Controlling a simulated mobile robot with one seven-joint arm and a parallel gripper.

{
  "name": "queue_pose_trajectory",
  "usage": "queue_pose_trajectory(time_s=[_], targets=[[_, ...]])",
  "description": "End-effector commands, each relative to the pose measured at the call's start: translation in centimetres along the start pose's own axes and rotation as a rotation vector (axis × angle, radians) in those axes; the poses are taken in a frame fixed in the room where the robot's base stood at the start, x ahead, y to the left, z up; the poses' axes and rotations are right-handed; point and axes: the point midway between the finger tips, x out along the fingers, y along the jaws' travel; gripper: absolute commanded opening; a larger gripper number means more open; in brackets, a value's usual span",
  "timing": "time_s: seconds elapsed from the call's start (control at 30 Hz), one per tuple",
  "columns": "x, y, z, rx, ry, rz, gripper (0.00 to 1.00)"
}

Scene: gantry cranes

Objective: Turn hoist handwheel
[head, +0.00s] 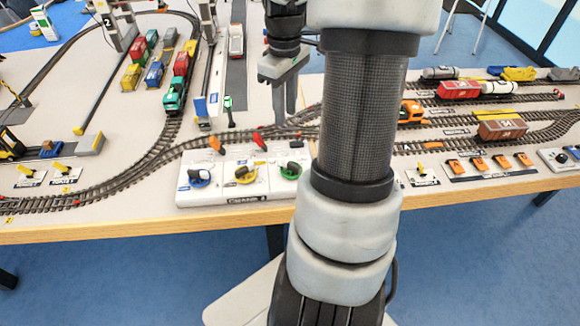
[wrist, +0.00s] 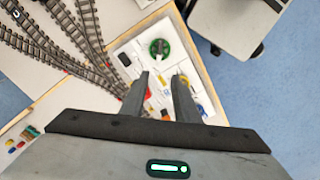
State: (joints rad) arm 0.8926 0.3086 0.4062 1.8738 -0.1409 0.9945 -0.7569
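A white control panel (head: 222,199) at the table's front edge carries three handwheels with dark knobs: blue (head: 199,177), yellow (head: 246,174) and green (head: 291,170). Their labels are too small to read, so I cannot tell which one is the hoist's. In the wrist view the green handwheel (wrist: 160,47) lies beyond my fingertips, and the yellow one (wrist: 180,81) is partly hidden behind a finger. My gripper (wrist: 160,78) is open and empty, with its fingers apart above the panel. In the head view it hangs above and behind the panel.
Orange and red levers (head: 216,144) stand along the panel's back edge. Tracks (head: 150,160) curve behind it, with a green locomotive (head: 175,95) and wagons. An orange locomotive (head: 411,110) stands right of my arm. The blue floor (head: 130,270) is open before the table.

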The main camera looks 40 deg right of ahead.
Motion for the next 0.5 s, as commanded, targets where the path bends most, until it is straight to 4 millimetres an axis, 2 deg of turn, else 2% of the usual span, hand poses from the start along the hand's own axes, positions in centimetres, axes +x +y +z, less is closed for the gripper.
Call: queue_pose_trajectory(time_s=[0.07, 0.23, 0.5], targets=[[0.2, 0.1, 0.8, 0.008, 0.003, 0.006, 0.28], [1.9, 0.0, 0.9, 0.007, 0.002, 0.005, 0.28], [7.6, 0.0, 0.9, 0.007, 0.002, 0.002, 0.28]])
